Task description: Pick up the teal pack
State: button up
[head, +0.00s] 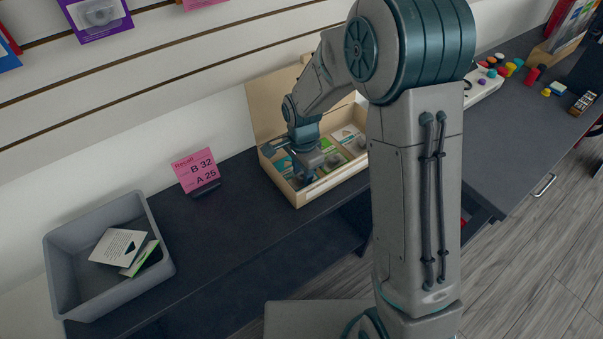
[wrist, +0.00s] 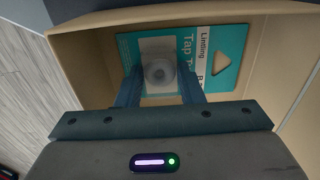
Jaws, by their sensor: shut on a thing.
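The teal pack (wrist: 215,45) is a teal and white card with a clear blister holding a round grey item. It lies in one end of the cardboard box (wrist: 90,60), and its printing reads "Linting" and "Tap". My gripper (wrist: 160,92) is shut on the blister, one finger on each side of it. In the head view my gripper (head: 305,178) reaches down into the left part of the open box (head: 325,195). There the teal pack (head: 284,165) shows only partly beside my gripper. I cannot tell whether the pack touches the box floor.
Other packs (head: 347,134) lie in the box's right part. The box's lid (head: 265,105) stands open at the back. A pink sign (head: 196,170) reads "Recall B 32 A 25". A grey bin (head: 60,262) with a few packs stands at the left; dark counter (head: 235,225) lies between.

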notch_tip(320, 180, up, 10)
jog(key=shift+p, duration=0.3)
dwell(1.2)
